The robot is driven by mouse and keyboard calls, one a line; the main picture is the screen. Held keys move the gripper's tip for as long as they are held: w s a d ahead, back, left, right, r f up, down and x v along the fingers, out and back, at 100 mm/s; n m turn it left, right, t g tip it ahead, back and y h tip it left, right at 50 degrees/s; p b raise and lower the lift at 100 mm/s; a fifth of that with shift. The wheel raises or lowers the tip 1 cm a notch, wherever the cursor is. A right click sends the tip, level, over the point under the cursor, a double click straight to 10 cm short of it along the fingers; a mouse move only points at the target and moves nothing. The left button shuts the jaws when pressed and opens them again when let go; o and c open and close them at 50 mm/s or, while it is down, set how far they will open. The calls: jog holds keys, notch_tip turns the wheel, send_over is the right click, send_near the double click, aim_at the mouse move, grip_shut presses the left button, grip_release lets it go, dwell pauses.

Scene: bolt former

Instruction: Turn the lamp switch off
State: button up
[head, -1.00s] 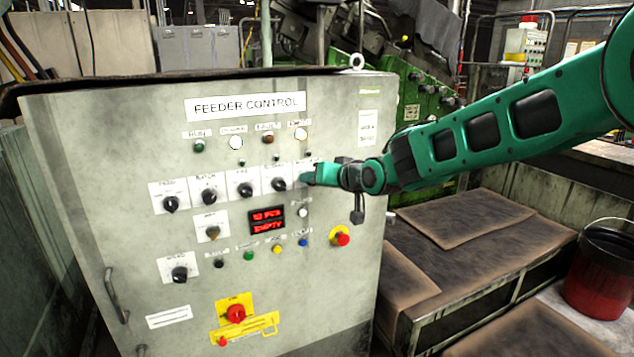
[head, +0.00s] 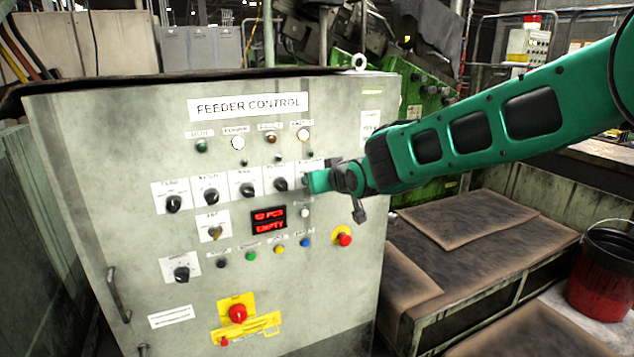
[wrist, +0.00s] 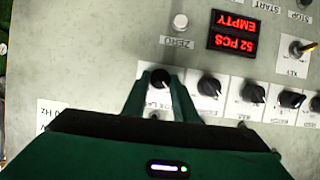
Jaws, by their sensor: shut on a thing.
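The lamp switch (wrist: 160,78) is a black rotary knob on a white label plate at the end of the knob row. It shows between my fingers in the wrist view, where the panel appears upside down. Its label is partly covered, and its pointer direction is hard to read. My gripper (wrist: 160,88) is shut on this knob, one finger on each side. In the head view my green gripper (head: 313,182) is at the right end of the row and hides the knob. The switch stands on the grey feeder control cabinet (head: 110,160).
Several similar black knobs (head: 247,190) sit close beside the gripper in the row. A red display (head: 268,219) reading EMPTY, coloured buttons and a red emergency stop (head: 344,240) lie below. A workbench (head: 470,232) and red bucket (head: 598,285) stand to the right.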

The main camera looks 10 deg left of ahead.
jog(key=shift+d+f, duration=0.1)
jog(key=shift+f, duration=0.25)
jog(key=o, duration=1)
jog(key=shift+o, duration=0.2)
jog(key=shift+r, duration=0.15)
jog(key=shift+r, duration=0.1)
jog(key=v, duration=1)
jog(key=shift+s+d, duration=0.15)
jog(key=shift+s, duration=0.05)
